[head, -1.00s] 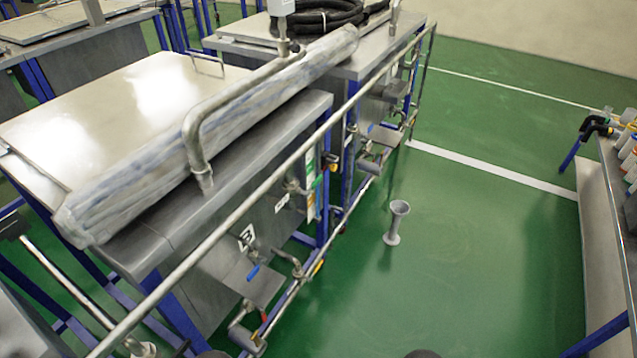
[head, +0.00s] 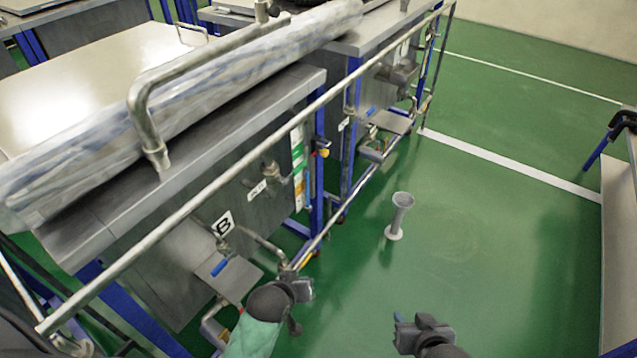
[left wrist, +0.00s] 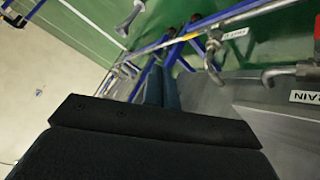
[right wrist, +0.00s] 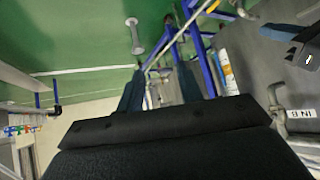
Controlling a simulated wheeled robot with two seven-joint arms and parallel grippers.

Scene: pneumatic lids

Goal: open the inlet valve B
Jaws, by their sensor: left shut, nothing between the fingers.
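The inlet valve B (head: 271,170) is a grey metal fitting beside a small white label (head: 257,189) on the tank's side panel. In the right wrist view the label reads "IN B" (right wrist: 300,114), with the valve (right wrist: 277,97) next to it.
A long metal rail (head: 215,203) runs along the tank front, between me and the panel. A grey flared stand (head: 399,216) is on the open green floor. A bench (head: 617,215) stands at right.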

